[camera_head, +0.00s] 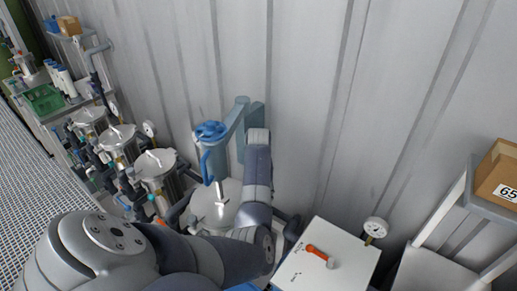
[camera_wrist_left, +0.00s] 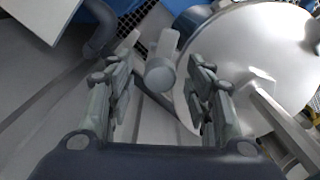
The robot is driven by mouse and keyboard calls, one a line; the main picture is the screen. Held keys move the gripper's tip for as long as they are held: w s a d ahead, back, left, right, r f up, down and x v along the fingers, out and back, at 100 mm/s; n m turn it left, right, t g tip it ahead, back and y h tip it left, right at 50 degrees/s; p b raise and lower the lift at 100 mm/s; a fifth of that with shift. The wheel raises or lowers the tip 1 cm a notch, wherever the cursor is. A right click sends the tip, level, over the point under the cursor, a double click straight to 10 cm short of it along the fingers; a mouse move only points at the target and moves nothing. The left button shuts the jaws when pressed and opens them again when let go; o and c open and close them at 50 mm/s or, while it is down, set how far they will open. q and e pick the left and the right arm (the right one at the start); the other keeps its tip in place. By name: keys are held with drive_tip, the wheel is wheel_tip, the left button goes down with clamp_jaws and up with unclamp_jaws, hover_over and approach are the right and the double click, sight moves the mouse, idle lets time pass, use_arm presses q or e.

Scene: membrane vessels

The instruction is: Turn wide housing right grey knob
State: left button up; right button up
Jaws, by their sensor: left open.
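In the left wrist view, a light grey round knob (camera_wrist_left: 160,76) on a short pale stem lies between the two fingers of my left gripper (camera_wrist_left: 161,70). The fingers are open, one on each side of the knob, with gaps visible. A wide silver vessel lid (camera_wrist_left: 255,50) is to the right of the gripper. In the head view, a silver vessel (camera_head: 212,208) stands beside my left arm, which covers its right side. The knob and my left gripper's fingers cannot be made out there. My right gripper is not in view.
A blue-topped housing (camera_head: 211,133) stands close left of my arm. A white box (camera_head: 322,262) with an orange-handled lever (camera_head: 318,252) and a gauge (camera_head: 375,227) are at right. Several silver vessels (camera_head: 155,163) stand at left. A corrugated wall (camera_head: 310,90) is behind.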

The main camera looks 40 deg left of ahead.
use_arm(q)
drive_tip(key=shift+f, duration=0.1)
drive_tip(key=shift+c, duration=0.3)
drive_tip(key=c, duration=1)
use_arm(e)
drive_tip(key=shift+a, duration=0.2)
